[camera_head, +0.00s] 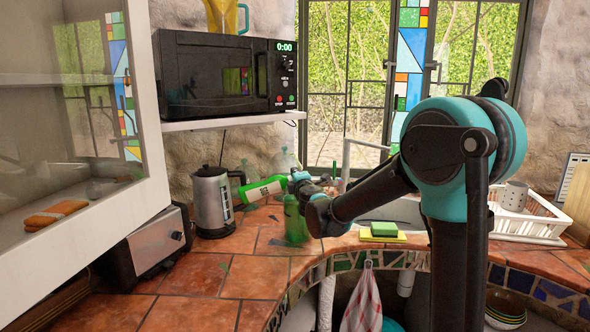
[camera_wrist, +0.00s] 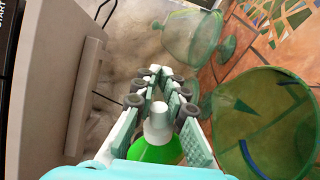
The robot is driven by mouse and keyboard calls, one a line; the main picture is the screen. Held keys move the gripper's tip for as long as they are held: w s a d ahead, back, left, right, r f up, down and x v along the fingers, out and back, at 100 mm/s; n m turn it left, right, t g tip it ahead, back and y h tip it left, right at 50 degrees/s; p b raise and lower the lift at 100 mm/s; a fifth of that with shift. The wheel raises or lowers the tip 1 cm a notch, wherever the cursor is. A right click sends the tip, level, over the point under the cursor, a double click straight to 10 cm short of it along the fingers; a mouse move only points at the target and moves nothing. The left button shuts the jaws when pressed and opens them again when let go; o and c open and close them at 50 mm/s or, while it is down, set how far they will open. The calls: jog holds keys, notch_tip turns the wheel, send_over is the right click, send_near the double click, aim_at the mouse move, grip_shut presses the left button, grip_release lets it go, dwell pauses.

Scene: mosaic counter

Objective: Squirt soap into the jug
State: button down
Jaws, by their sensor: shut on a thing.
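A green soap bottle (camera_head: 265,188) with a white label is tilted almost onto its side above the counter. My gripper (camera_head: 298,181) is shut on it at its right end. In the wrist view the bottle's white cap (camera_wrist: 158,124) shows between the fingers (camera_wrist: 160,100), with its green body (camera_wrist: 155,151) below. A green see-through jug (camera_head: 295,220) stands on the counter just below my gripper. In the wrist view the jug's open mouth (camera_wrist: 262,117) is at the right, beside the fingers. The spout's exact aim is unclear.
A kettle (camera_head: 211,201) stands left of the bottle, with a toaster (camera_head: 150,248) farther left. A microwave (camera_head: 225,73) sits on a shelf above. Clear glassware (camera_wrist: 192,38) stands close by. A sponge (camera_head: 384,229) and dish rack (camera_head: 530,218) are to the right. The front-left tiles are clear.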

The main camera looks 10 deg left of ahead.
jog(key=m, duration=0.3)
jog(key=f+m, duration=0.1)
jog(key=m, duration=0.3)
jog(key=shift+m, duration=0.3)
jog(key=shift+d+m, duration=0.15)
jog(key=shift+m, duration=2.35)
jog(key=w+d+m, duration=0.1)
jog(key=w+m, duration=0.1)
jog(key=w, duration=1)
jog(key=shift+w+f+m, duration=0.25)
jog(key=shift+w+m, duration=0.05)
jog(key=shift+w, duration=0.05)
